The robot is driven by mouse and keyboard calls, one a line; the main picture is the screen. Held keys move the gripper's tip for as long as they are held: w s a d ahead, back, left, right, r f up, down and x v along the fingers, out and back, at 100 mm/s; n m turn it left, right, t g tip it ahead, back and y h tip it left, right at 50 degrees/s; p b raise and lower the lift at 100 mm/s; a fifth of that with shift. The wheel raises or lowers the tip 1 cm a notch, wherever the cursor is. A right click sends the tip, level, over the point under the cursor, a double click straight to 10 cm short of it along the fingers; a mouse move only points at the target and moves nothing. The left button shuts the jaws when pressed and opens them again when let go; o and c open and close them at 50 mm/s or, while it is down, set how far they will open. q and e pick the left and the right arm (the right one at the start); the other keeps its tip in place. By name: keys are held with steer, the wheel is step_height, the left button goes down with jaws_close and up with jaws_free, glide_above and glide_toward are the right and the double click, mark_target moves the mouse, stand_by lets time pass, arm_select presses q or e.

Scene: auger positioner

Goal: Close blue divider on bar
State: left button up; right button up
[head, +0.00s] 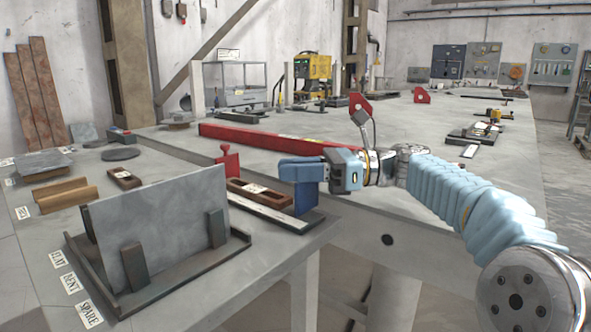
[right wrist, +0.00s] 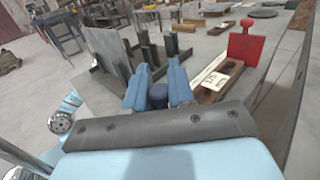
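My right gripper (head: 298,172) is over the near table edge, at the right end of a dark wooden block. A dark blue plate, the blue divider (head: 307,197), shows upright just below its fingers. In the right wrist view a round dark blue knob (right wrist: 157,94) sits between the two light blue fingers of my right gripper (right wrist: 158,72). The fingers are apart with the knob between them; I cannot tell if they press on it. A red divider (head: 229,161) stands upright beyond the wooden block, also in the right wrist view (right wrist: 243,46). My left gripper is out of view.
A grey plate (head: 155,235) stands upright in a dark rack (head: 190,270) at the front left. A pale strip (head: 270,213) lies along the near edge beside the wooden block (head: 262,195). A long red beam (head: 270,139) lies behind. Table space to the right is mostly clear.

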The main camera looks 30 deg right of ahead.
jaws_close()
steer(key=shift+w+a+r+p, duration=0.15)
steer(key=shift+w+p, duration=0.15)
steer(key=shift+p, duration=0.15)
steer(key=w+p, duration=0.1)
steer(key=w+a+p, duration=0.1)
steer(key=w, duration=0.1)
steer(key=shift+f, duration=0.2)
steer(key=o, duration=0.8)
jaws_free()
steer(key=shift+d, duration=0.15)
